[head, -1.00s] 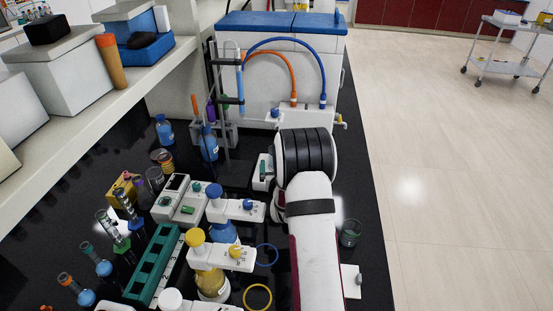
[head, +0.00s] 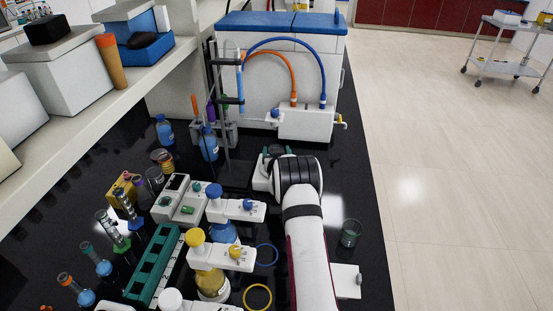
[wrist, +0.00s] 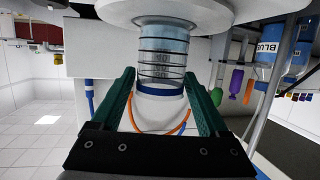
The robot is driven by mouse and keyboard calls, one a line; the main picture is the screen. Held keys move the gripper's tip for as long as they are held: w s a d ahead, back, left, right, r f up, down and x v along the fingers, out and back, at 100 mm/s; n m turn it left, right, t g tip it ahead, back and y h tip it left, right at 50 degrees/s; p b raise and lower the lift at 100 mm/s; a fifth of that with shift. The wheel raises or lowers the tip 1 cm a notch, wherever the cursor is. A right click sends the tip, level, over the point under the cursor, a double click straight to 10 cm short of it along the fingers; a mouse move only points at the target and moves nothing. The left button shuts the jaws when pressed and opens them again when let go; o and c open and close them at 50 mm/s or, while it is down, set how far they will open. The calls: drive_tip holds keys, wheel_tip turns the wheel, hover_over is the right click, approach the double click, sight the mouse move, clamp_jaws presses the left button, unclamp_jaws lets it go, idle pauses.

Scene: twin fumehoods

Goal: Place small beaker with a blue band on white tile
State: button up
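The small beaker with a blue band (wrist: 163,60) shows in the wrist view as clear, graduated glass with dark lines. Its base is against a round white surface (wrist: 205,12); that view looks upside down. The two green fingers of my gripper (wrist: 160,82) flank it near its blue band, spaced about its width. I cannot tell whether they press on the glass. In the head view my gripper (head: 278,150) is at a white block (head: 261,176), and the beaker is not clear there. I cannot identify the white tile for sure; a white plate (head: 345,279) lies partly behind my arm.
A greenish glass beaker (head: 350,234) stands right of my arm. Blue (head: 267,255) and yellow (head: 257,297) rings lie beside my arm.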

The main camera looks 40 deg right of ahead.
clamp_jaws()
